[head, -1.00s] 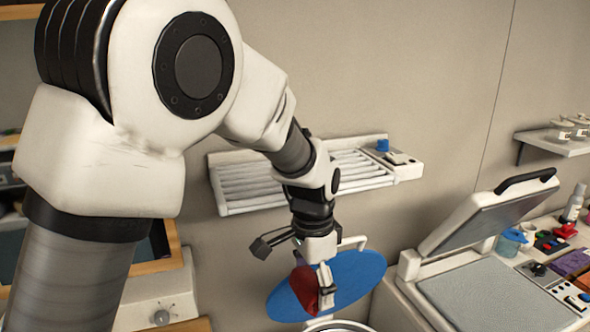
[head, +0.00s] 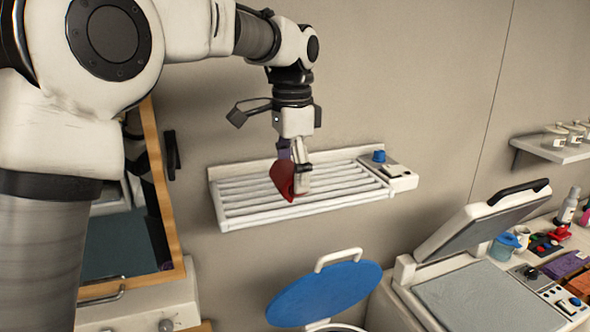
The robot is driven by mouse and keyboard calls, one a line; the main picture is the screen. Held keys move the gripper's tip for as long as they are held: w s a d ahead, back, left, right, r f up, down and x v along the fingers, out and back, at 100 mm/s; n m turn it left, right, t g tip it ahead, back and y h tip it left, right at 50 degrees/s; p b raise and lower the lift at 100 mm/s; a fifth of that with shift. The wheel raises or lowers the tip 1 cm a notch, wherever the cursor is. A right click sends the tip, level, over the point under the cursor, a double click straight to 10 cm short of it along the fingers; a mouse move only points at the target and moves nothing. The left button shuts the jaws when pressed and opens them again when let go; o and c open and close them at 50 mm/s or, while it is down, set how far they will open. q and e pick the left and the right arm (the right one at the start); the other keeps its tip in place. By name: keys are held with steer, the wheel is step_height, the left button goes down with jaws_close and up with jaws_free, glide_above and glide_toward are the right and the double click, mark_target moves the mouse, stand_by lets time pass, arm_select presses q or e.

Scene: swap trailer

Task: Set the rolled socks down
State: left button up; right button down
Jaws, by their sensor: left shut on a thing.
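The rolled socks (head: 283,180) show as a dark red bundle in the head view. My left gripper (head: 299,184) is shut on them, pointing down in front of the white slatted wall rack (head: 240,205). The bundle appears right at the rack's slats; I cannot tell whether it touches them. Part of the bundle is hidden by the gripper's finger. My right gripper is not in view.
A blue knob (head: 379,156) sits at the rack's right end. Below stands a blue round lid (head: 325,292) with a white handle. An open press (head: 480,225) and a cluttered counter are at the right. The rack's slats look otherwise bare.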

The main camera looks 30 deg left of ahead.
arm_select(q)
steer(key=w+a+p, duration=0.1)
steer(key=w, duration=0.1)
steer(key=w+a+p, duration=0.1)
steer(key=w, duration=0.1)
steer(key=w+a+p, duration=0.1)
steer(key=w, duration=0.1)
steer(key=shift+w+a+f, duration=0.15)
steer(key=shift+w+a, duration=0.05)
steer(key=shift+a, duration=0.05)
step_height(320, 180, down, 4)
steer(key=shift+w+r+p, duration=0.15)
steer(key=shift+r+p, duration=0.1)
steer(key=shift+p, duration=0.75)
steer(key=shift+f, duration=0.2)
steer(key=shift+f, duration=0.1)
steer(key=o, duration=0.9)
step_height(320, 180, up, 6)
steer(key=shift+f+b, duration=0.1)
steer(key=shift+b, duration=0.85)
step_height(320, 180, up, 6)
steer(key=shift+r, duration=0.25)
